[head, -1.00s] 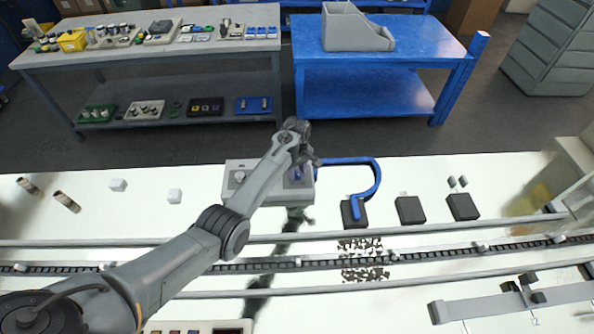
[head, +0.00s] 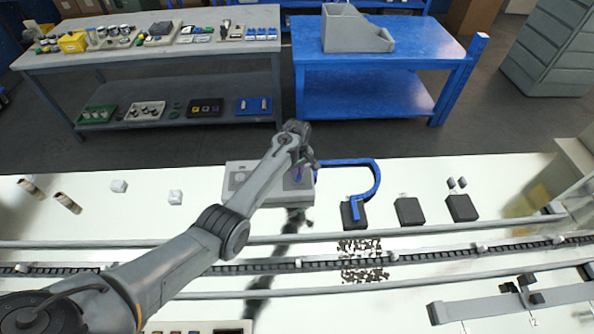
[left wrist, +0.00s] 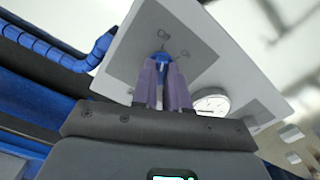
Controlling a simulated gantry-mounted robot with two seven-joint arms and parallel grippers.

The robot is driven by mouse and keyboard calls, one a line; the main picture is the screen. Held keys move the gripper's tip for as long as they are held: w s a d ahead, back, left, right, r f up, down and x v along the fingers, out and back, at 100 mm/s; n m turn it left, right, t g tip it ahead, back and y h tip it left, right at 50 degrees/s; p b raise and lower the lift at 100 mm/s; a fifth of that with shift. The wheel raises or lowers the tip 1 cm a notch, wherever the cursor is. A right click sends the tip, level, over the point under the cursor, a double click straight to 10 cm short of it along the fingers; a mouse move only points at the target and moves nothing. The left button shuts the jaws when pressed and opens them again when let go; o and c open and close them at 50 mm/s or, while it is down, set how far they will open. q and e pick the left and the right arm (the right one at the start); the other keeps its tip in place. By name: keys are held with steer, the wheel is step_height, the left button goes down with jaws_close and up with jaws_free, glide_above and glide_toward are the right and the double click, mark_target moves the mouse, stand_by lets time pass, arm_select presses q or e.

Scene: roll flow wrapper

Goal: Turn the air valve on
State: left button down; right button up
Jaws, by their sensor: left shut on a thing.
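The air valve has a small blue handle (left wrist: 163,60) on the light grey face of a panel box (head: 238,170), which stands on the white table past the conveyor. The box also shows in the left wrist view (left wrist: 190,20). My left gripper (head: 300,174) reaches down to the right part of the box. In the left wrist view its two purple-grey fingers (left wrist: 165,82) are shut on the blue handle. The arm hides part of the box in the head view. A round white gauge (left wrist: 212,102) sits beside the fingers. My right gripper is not in view.
A blue hose (head: 372,176) runs from the box to a dark block (head: 354,214). Two more dark blocks (head: 410,211) stand to its right. The conveyor chain (head: 430,255) and its rails cross in front. Small white cubes (head: 176,197) lie left of the box.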

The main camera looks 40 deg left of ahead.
arm_select(q)
steer(key=shift+r+m+p, duration=0.2)
steer(key=shift+m+p, duration=0.65)
steer(key=shift+m, duration=0.15)
steer(key=m+p, duration=0.1)
steer(key=m, duration=0.1)
steer(key=shift+m, duration=0.4)
steer(key=m+p, duration=0.1)
steer(key=m, duration=0.2)
steer(key=shift+f, duration=0.1)
steer(key=shift+m+p, duration=0.35)
steer(key=shift+m, duration=1.25)
steer(key=c, duration=1.1)
jaws_free()
steer(key=shift+f, duration=0.1)
steer(key=shift+c, duration=0.2)
